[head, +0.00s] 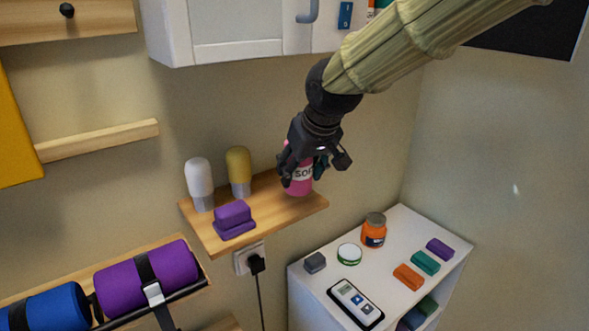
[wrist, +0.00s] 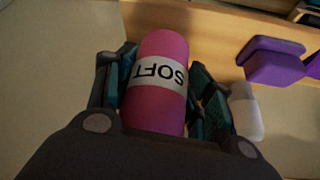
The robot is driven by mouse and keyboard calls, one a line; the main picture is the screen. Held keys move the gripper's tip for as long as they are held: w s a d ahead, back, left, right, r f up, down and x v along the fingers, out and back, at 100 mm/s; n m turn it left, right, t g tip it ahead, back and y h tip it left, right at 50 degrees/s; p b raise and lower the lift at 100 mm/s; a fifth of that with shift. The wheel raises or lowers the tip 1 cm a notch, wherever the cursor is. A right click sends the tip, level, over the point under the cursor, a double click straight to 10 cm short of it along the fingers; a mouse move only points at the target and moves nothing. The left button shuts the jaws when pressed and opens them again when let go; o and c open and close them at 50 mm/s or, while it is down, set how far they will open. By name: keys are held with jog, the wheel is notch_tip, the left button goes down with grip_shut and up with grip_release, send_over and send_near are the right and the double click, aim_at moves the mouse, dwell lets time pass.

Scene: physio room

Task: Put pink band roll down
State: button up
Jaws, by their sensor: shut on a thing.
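The pink band roll (head: 299,181) has a white label reading SOFT. It stands about upright at the right part of the wooden wall shelf (head: 268,207) in the head view. My gripper (head: 305,165) is above it with its fingers shut around the roll's sides. In the wrist view the pink roll (wrist: 158,85) lies between the two teal-padded fingers of my gripper (wrist: 158,100). The wooden shelf (wrist: 215,40) shows behind it. I cannot tell whether the roll's base touches the shelf.
On the shelf are a white bottle (head: 200,186), a yellow-topped bottle (head: 238,172) and a purple block (head: 234,219). A white cabinet (head: 235,30) hangs above. Below right, a white unit (head: 410,232) holds an orange jar (head: 373,231) and several small items.

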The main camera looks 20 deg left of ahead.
aim_at(295, 176)
jog(key=shift+w+a+p, duration=0.45)
jog(key=shift+w+a, duration=0.4)
jog(key=shift+w, duration=0.25)
jog(key=shift+a+f+p, duration=0.1)
jog(key=shift+f+p, duration=0.1)
jog(key=shift+p, duration=0.15)
jog(key=f+p, duration=0.1)
jog(key=f, duration=0.2)
jog(key=shift+w, duration=0.2)
jog(key=shift+s+f, duration=0.1)
jog(key=shift+f, duration=0.05)
jog(key=shift+f, duration=0.2)
jog(key=o, duration=1.2)
jog(key=shift+o, duration=0.2)
jog(key=shift+r, duration=0.25)
